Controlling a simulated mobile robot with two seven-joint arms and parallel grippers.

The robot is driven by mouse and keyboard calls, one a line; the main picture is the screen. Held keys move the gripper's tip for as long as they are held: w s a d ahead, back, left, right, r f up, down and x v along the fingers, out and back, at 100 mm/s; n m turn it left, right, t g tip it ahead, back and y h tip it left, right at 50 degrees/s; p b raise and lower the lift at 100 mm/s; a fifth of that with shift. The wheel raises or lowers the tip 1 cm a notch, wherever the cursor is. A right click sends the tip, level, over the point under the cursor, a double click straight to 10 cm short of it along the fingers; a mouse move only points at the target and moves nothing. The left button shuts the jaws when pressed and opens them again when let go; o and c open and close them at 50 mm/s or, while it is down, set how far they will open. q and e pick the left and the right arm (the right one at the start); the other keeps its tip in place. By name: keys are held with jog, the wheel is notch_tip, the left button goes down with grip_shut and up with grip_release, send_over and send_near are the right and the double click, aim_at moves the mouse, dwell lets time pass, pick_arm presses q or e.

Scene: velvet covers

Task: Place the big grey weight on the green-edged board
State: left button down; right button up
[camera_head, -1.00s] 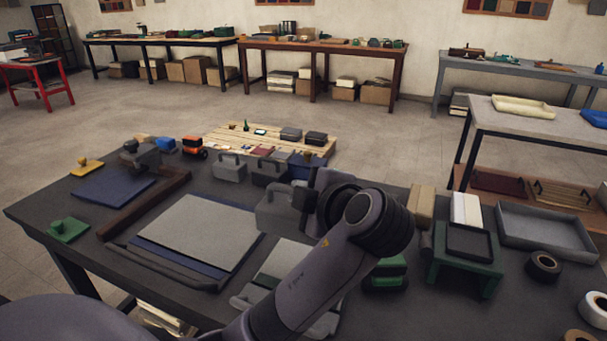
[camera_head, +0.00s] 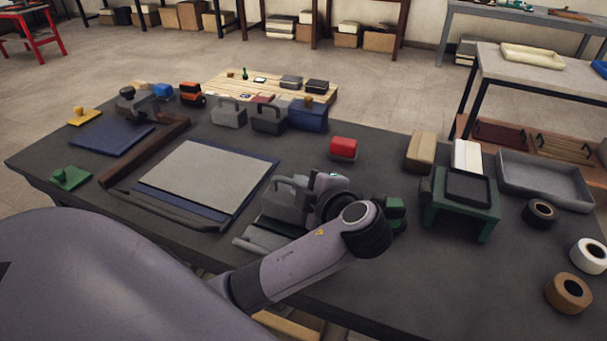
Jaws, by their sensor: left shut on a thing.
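The big grey weight (camera_head: 284,204) is a block with a handle on top, near the middle of the table. My left gripper (camera_head: 314,192) is shut on it from the right side, and my wrist hides part of its right side. The weight is over a small light grey board (camera_head: 256,239), which is mostly hidden by the weight and my forearm. No green edge shows clearly on this board. I cannot tell whether the weight touches it. My right gripper is not in view.
A larger grey board with a blue edge (camera_head: 205,178) lies left of the weight. Two smaller grey weights (camera_head: 229,116) stand behind.

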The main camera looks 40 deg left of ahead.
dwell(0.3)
pick_arm(q)
jog(key=c, duration=1.1)
grip_release()
jog(key=shift+s+d+f, duration=0.1)
jog(key=shift+f, duration=0.2)
